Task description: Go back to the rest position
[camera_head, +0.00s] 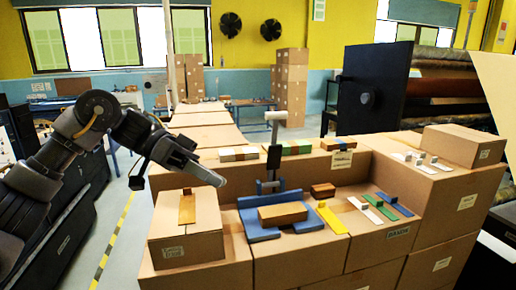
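My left arm comes in from the left, and its dark gripper (216,179) hangs in the air above the cartons, left of the upright grey stand (273,150). Its fingers are seen side-on as one narrow shape, so I cannot tell whether they are apart, and I see nothing held. My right gripper is not in view. A wooden block (282,213) lies on a blue tray (253,230) on the front cartons. A carton (188,247) at the front left has a tan strip with a small knob on top.
Yellow (333,218), white, green and blue strips with small blocks lie to the right of the tray. A raised row of cartons (345,170) behind carries striped blocks (240,153). A small carton (463,145) stands at right. A large roll machine (375,90) fills the back right.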

